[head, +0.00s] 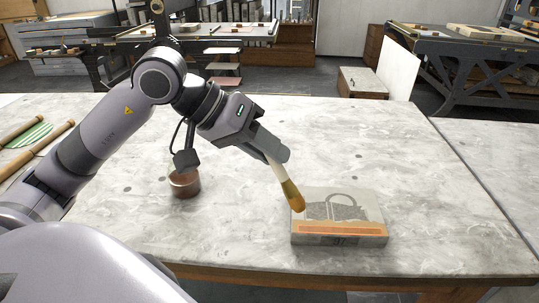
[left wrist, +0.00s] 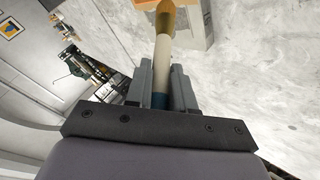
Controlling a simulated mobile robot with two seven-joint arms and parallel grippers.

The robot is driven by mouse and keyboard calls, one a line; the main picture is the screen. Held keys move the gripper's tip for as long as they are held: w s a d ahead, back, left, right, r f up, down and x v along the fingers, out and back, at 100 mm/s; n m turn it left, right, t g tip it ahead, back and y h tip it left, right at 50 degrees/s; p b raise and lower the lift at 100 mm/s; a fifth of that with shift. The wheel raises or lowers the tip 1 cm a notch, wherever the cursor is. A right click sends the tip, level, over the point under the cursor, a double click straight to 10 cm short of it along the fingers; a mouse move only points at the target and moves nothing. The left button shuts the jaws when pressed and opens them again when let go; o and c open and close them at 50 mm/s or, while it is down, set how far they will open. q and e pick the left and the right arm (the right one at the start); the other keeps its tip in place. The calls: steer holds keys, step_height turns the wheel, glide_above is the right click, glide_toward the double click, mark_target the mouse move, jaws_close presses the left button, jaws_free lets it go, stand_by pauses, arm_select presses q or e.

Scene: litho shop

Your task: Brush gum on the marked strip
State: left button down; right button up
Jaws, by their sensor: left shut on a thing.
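My left gripper (head: 272,152) is shut on the handle of a brush (head: 292,196), which slants down to the right with its amber bristle end lowest. In the left wrist view the pale brush handle (left wrist: 162,65) runs out between the fingers. A grey litho stone (head: 365,208) lies on the table, with a dark drawing on its face and an orange marked strip (head: 340,229) along its near edge. The bristle tip is by the stone's left part, above the strip; I cannot tell whether it touches. My right gripper is not in view.
The pale stone-topped table (head: 440,190) is mostly clear around the litho stone. Wooden rollers (head: 36,150) and a green striped item (head: 30,135) lie at the left edge. Benches and presses stand well behind.

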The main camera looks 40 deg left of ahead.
arm_select(q)
steer(key=shift+r+p, duration=0.6)
steer(key=shift+r, duration=1)
